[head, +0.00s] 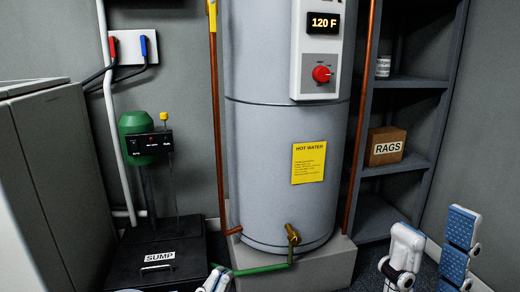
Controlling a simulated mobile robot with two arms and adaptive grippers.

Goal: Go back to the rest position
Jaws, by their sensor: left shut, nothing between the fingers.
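My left gripper (217,278) shows only by its white and blue fingertips at the bottom edge of the head view. Its fingers are together with nothing between them. It appears just below the left end of the green hose (262,269); I cannot tell whether they touch. My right gripper (432,232) is at the lower right, in front of the shelf's base. Its two fingers stand well apart, the right one showing its blue pad, and nothing is between them.
The grey water heater (258,150) stands on a concrete block (335,262), with a brass valve (292,236) low down. The black sump lid (190,255) and green pump (135,135) are left. The shelf (405,170) holds a RAGS box (384,146). A grey cabinet (60,170) stands far left.

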